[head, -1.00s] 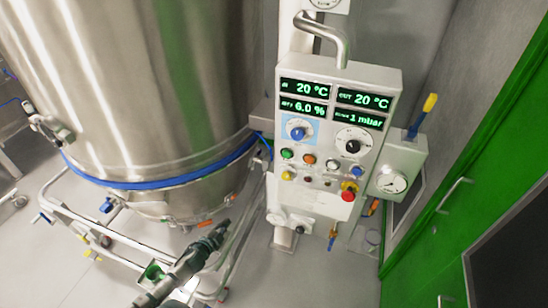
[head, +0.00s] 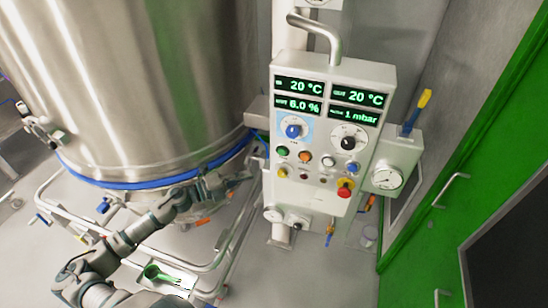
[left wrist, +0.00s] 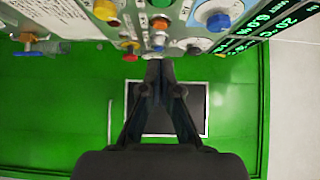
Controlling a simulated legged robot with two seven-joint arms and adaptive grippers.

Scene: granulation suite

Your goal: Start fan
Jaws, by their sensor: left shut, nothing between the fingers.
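A pale control panel (head: 322,185) stands right of centre in the head view. A green button (head: 283,152) sits at the left end of its button row, with an orange button (head: 305,157) beside it. Above the green button is a blue knob (head: 294,131) on a light blue patch. My left gripper (head: 249,162) is left of the panel, at about button-row height, in front of the steel vessel. In the left wrist view its dark fingers (left wrist: 160,68) are shut and empty, just below the panel's controls. Contact with the panel cannot be told. My right gripper is out of view.
A large steel vessel (head: 135,80) with a blue band fills the left, on a tubular frame (head: 225,255). A red emergency button (head: 344,188) and black knob (head: 348,143) are also on the panel. A green door (head: 480,150) stands at the right.

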